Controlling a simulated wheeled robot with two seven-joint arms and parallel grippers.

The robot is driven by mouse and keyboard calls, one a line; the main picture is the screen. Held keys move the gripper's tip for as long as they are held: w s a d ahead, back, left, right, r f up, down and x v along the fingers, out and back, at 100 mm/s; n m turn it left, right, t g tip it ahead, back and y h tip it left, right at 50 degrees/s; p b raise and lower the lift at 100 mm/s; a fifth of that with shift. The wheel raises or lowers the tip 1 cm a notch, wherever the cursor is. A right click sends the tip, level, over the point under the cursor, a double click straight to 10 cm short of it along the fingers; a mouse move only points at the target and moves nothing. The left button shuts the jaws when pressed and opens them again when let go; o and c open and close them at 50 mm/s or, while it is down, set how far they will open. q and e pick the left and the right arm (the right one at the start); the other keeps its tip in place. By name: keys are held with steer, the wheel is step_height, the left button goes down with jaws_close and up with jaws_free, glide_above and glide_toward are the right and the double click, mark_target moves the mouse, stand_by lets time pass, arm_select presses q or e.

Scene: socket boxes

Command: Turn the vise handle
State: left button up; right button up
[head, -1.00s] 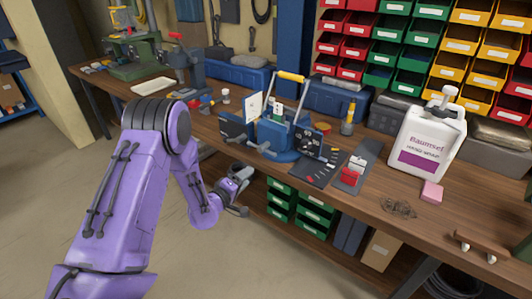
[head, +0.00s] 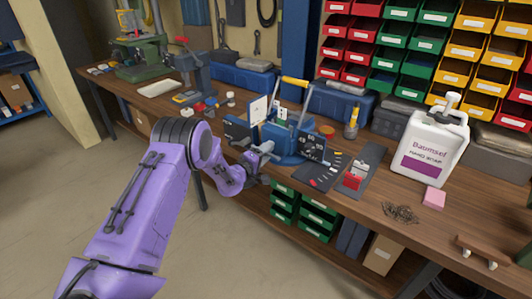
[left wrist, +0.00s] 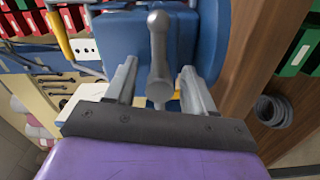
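The blue vise (head: 284,143) stands at the front edge of the wooden bench, near the middle of the head view. Its grey handle (left wrist: 158,50), a bar with rounded ends, shows in the left wrist view in front of the blue body (left wrist: 200,30). My left gripper (head: 264,160) is at the front of the vise. In the left wrist view, my left gripper (left wrist: 158,85) has its two fingers apart, one on each side of the handle, with gaps visible. The handle is too small to make out in the head view. My right gripper is not in view.
A tote with a yellow grip (head: 295,81) and dark socket trays (head: 326,172) crowd the vise. A white soap jug (head: 428,150) and pink block (head: 433,198) stand to the right. Green drawers (head: 318,218) sit below the bench. The floor at front left is clear.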

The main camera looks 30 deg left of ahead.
arm_select(q)
jaws_close()
steer(key=shift+f+m, duration=0.1)
steer(key=shift+m, duration=0.3)
